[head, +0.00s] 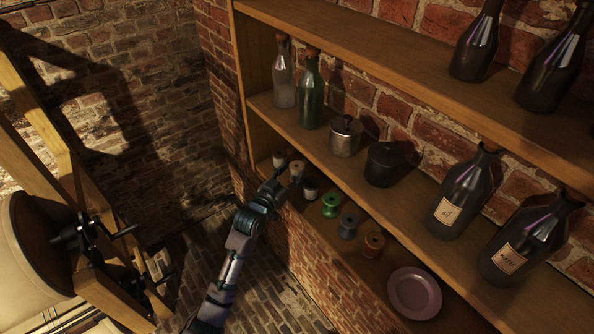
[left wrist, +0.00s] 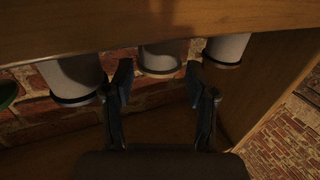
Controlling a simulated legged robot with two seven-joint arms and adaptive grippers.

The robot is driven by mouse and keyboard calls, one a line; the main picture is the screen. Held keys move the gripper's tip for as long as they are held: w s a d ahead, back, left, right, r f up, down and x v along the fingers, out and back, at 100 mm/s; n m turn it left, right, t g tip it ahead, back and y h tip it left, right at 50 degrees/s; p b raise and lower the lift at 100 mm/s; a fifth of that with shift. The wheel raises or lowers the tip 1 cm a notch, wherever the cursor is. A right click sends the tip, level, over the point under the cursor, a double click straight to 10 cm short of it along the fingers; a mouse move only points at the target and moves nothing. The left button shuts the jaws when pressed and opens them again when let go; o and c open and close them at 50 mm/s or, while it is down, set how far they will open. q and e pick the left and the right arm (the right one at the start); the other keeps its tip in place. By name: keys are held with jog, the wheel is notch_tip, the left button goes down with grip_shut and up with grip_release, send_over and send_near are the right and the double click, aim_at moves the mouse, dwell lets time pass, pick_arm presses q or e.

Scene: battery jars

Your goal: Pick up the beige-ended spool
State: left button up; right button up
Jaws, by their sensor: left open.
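Several spools stand in a row on the lowest shelf. Three have pale windings: a far one (head: 279,158), one with a beige top (head: 296,167), and a nearer, darker-ended one (head: 311,189). My left gripper (head: 285,179) is open at these pale spools and partly covers them. In the left wrist view, the open fingers (left wrist: 159,80) point toward a middle pale spool (left wrist: 161,58), which lies between the fingertips. One pale spool (left wrist: 72,78) shows left of the fingers and another (left wrist: 227,50) right. I see no grip on any spool. My right gripper is not in view.
A green spool (head: 330,205), a blue-grey spool (head: 348,225), an orange-brown spool (head: 373,243) and a plate (head: 414,293) stand nearer on that shelf. The middle shelf (head: 408,204) above holds bottles and pots. A wooden frame (head: 75,190) stands at left.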

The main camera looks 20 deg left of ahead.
aim_at(296, 167)
pick_arm(q)
jog(key=shift+x, duration=1.2)
jog(key=shift+c, duration=0.3)
jog(key=shift+d, duration=0.1)
jog(key=c, duration=0.6)
jog(key=shift+r, duration=0.1)
